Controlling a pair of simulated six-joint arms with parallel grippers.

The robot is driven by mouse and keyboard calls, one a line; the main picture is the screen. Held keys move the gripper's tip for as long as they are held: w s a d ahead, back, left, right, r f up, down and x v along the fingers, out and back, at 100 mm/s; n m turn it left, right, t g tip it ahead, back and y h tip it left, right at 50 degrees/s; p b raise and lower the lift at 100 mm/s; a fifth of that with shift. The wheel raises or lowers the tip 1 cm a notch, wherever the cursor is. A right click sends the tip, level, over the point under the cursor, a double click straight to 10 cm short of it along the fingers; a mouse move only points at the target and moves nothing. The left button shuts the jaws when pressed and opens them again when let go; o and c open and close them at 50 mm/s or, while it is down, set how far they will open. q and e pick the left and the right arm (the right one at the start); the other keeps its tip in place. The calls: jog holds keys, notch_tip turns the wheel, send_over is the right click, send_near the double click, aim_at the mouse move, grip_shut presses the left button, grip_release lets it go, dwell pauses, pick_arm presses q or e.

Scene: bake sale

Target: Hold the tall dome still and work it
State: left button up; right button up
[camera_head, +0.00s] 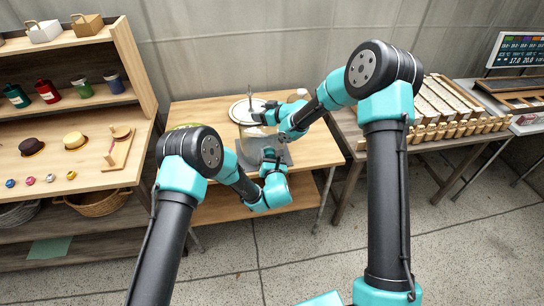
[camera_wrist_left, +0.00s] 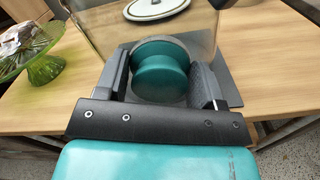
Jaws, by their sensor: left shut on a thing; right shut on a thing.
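The tall dome (camera_head: 244,131) stands on a grey base (camera_head: 248,158) on the wooden table. My left gripper (camera_head: 270,158) is shut on this knob, one finger on each side, also seen in the left wrist view (camera_wrist_left: 163,85).
A green glass stand (camera_wrist_left: 40,70) is left of the dome. A table with rows of wooden blocks (camera_head: 455,130) stands at the right. Bare tabletop (camera_head: 318,150) lies right of the base.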

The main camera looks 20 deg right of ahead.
pick_arm(q)
jog(key=shift+w+a, duration=0.15)
jog(key=shift+a, duration=1.45)
pick_arm(e)
jog(key=shift+s+a+f, duration=0.1)
jog(key=shift+f, duration=0.2)
pick_arm(q)
jog(key=s, duration=0.6)
jog(key=shift+a, duration=0.35)
jog(key=s, duration=0.3)
jog(key=shift+a, duration=0.2)
